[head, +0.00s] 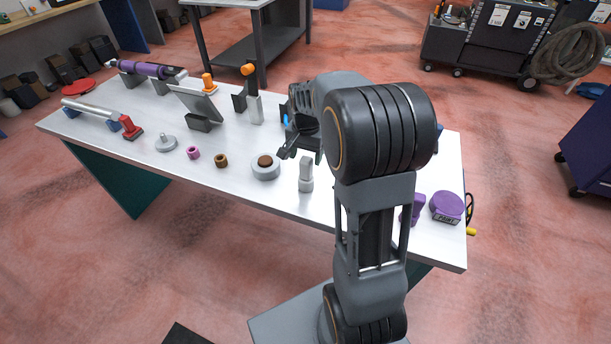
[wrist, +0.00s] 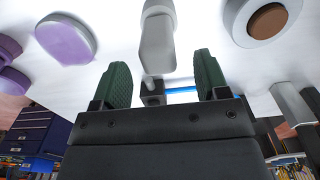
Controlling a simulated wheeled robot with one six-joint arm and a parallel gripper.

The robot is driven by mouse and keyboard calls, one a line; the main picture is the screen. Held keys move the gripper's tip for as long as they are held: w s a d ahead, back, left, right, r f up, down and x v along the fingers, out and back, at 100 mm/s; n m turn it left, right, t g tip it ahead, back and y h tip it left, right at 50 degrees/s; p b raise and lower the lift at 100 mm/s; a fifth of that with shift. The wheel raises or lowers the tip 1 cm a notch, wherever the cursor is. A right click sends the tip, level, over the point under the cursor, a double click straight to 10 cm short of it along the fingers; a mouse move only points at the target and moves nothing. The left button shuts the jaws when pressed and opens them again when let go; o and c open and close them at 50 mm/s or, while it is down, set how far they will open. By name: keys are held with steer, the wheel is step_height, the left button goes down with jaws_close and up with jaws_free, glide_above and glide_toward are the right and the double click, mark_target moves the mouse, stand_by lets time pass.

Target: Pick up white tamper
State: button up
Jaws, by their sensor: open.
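The white tamper (head: 306,174) appears to be the pale grey-white upright piece near the front edge of the table, just right of a grey ring. In the wrist view the pale piece (wrist: 157,45) is straight ahead, in line with the gap between the fingers. My gripper (head: 298,140) is above and behind it in the head view. In the wrist view my gripper (wrist: 161,66) is open, with a dark green finger on each side and nothing clamped. Whether the fingertips reach around the piece is unclear.
The grey ring with a brown centre (head: 265,166) stands close to the left of the white piece. A purple tape measure (head: 446,207) is at the right end. A brown ring (head: 221,160), a pink ring (head: 193,153) and a silver knobbed disc (head: 166,144) lie further left on the table (head: 235,193).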

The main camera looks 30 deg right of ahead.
mark_target(306, 167)
steer(key=shift+s+f, duration=0.1)
steer(key=shift+f, duration=2.55)
steer(key=shift+c, duration=0.2)
jaws_close()
steer(key=shift+r, duration=0.15)
steer(key=shift+r, duration=0.45)
step_height(306, 167, up, 2)
steer(key=shift+r, duration=0.2)
steer(key=s+d+r, duration=0.6)
steer(key=s+r, duration=0.3)
steer(key=s, duration=0.3)
steer(key=shift+s+d+r+b, duration=0.2)
steer(key=shift+d+r+b, duration=0.1)
steer(key=shift+b, duration=0.1)
